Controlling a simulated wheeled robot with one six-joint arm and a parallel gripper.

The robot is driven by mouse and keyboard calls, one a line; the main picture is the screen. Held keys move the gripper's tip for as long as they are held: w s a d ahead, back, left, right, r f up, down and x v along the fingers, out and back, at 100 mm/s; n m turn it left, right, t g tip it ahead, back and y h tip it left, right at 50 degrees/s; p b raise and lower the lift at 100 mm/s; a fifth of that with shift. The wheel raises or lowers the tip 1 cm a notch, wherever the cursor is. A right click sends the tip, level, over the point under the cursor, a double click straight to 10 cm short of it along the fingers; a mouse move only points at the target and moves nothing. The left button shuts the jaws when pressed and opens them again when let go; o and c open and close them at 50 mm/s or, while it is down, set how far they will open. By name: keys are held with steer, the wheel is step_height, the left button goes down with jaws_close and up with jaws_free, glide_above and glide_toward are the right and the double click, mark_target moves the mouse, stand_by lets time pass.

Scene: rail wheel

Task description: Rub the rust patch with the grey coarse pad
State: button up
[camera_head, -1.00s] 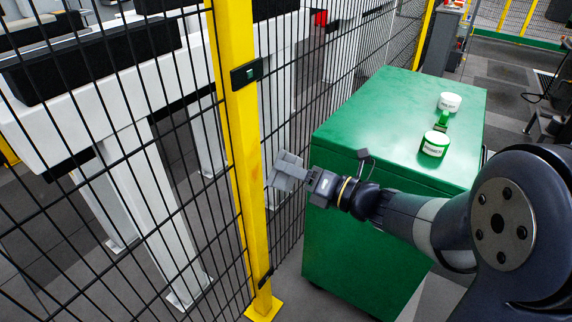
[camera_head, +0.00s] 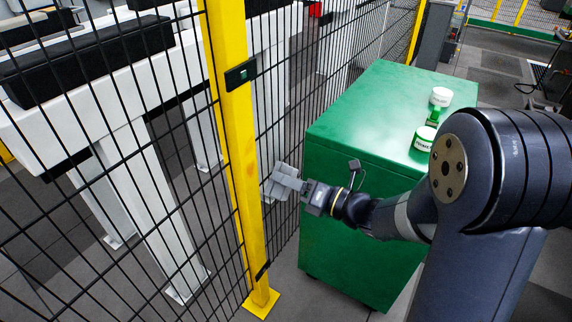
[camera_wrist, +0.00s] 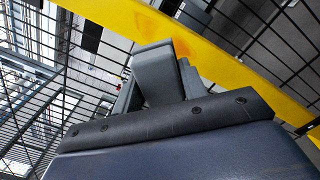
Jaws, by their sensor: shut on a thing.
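The grey coarse pad (camera_head: 275,188) is held at the end of my gripper (camera_head: 288,182), just right of the yellow fence post (camera_head: 233,130). In the wrist view my gripper (camera_wrist: 160,85) is shut, with a grey block, seemingly the pad (camera_wrist: 155,68), at its tip. The rust patch shows as orange stains on the yellow post (camera_wrist: 181,47), just beyond the tip in the wrist view. I cannot tell whether the pad touches the post.
A green cabinet (camera_head: 350,220) stands right of my gripper. A white-lidded jar (camera_head: 439,97) and a green-and-white tub (camera_head: 424,138) are on it. Black mesh fence (camera_head: 110,190) runs either side of the post, with white machine frames (camera_head: 150,200) behind.

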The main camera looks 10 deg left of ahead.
mark_target(247, 169)
steer(key=shift+a+f+p, duration=0.15)
steer(key=shift+f+p, duration=0.15)
steer(key=shift+f, duration=0.5)
steer(key=shift+a+f, duration=0.2)
steer(key=shift+f, duration=0.1)
steer(key=shift+x, duration=2.8)
steer(key=shift+x, duration=0.95)
steer(key=shift+w, duration=0.1)
